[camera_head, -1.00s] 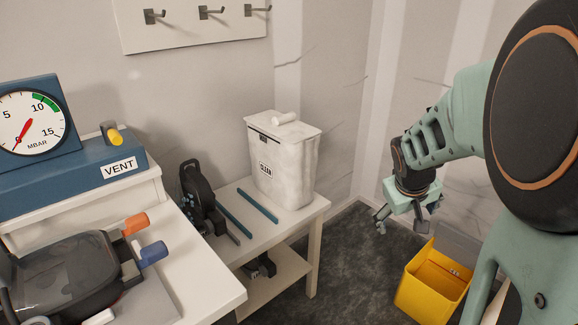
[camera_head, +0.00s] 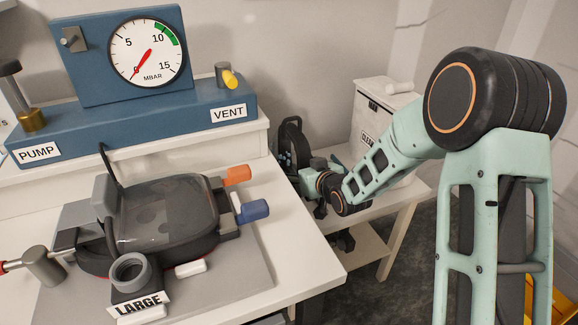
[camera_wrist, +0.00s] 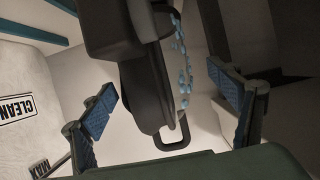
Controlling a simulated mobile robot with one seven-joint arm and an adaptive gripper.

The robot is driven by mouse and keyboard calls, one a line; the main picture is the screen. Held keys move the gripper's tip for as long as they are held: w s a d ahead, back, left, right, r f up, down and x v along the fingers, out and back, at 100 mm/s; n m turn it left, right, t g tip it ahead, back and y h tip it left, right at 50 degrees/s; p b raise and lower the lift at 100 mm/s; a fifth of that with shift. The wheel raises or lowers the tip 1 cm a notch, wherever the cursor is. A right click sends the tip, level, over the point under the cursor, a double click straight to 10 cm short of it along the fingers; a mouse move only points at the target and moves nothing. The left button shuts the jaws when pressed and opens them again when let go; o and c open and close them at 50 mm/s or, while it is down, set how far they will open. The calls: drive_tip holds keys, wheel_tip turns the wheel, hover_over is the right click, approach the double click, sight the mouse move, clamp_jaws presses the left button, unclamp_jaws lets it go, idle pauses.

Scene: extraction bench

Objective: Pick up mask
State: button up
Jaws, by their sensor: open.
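A black object with straps or loops, which looks like the mask, stands on the low white side table; its upper part shows in the head view (camera_head: 291,142). In the wrist view this black body (camera_wrist: 145,85), with blue beads or drops along one side and a loop at its end, lies between the two blue-padded fingers of my gripper (camera_wrist: 163,98). The fingers are apart, with a visible gap on each side of it. In the head view my gripper (camera_head: 313,185) is right beside the black object and partly hides it.
A white bin marked CLEAN (camera_wrist: 15,108) stands close by, behind my arm in the head view (camera_head: 366,110). The white bench (camera_head: 315,255) at left holds a dark clear-topped device (camera_head: 165,210), orange and blue knobs, a LARGE-marked port and a blue gauge box (camera_head: 85,75).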

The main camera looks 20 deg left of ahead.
drive_tip(key=shift+b+x, duration=0.65)
drive_tip(key=shift+x, duration=3.3)
drive_tip(key=shift+f, duration=0.1)
drive_tip(key=shift+c, duration=0.3)
drive_tip(key=c, duration=1.5)
drive_tip(key=shift+c, duration=0.6)
